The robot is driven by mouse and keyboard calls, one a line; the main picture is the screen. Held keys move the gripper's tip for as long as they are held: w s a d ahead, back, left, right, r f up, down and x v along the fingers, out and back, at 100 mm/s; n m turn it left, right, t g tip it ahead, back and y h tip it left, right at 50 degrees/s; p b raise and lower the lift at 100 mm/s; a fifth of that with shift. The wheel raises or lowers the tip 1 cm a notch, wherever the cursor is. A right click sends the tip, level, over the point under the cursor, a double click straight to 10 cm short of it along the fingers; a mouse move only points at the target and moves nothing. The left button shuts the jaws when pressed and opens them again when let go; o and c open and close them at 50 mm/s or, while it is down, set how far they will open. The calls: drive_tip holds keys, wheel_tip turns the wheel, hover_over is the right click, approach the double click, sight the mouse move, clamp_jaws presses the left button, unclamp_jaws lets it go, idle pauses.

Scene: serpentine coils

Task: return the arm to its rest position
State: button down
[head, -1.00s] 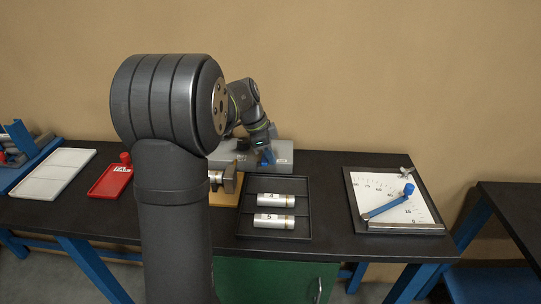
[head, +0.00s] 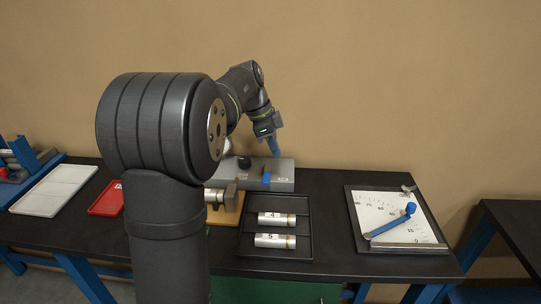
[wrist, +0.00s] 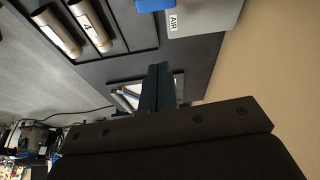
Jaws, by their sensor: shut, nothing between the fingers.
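My gripper (head: 275,147) is raised above the right part of a grey block (head: 283,184) at the back of the black bench, apart from it. Its narrow blue fingers are together and hold nothing. In the wrist view the fingers (wrist: 158,88) show as one dark blue bar, closed. My arm reaches over the bench, and its large near joint hides part of the left side.
A blue piece (head: 266,177) is on the grey block. A black tray (head: 275,248) holds two silver cylinders marked 4 (head: 277,218) and 5 (head: 275,240). A scale board with a blue lever (head: 390,227) lies right. White (head: 55,190) and red (head: 106,200) trays lie left.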

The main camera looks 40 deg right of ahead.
drive_tip(key=shift+r, duration=0.15)
drive_tip(key=x, duration=0.9)
drive_tip(key=shift+s+a+f, duration=0.1)
drive_tip(key=shift+a+f, duration=0.1)
drive_tip(key=shift+f, duration=0.05)
drive_tip(key=shift+w+a+f, duration=0.25)
drive_tip(key=shift+w+a, duration=0.5)
drive_tip(key=shift+w, duration=0.05)
drive_tip(key=shift+w+a, duration=0.45)
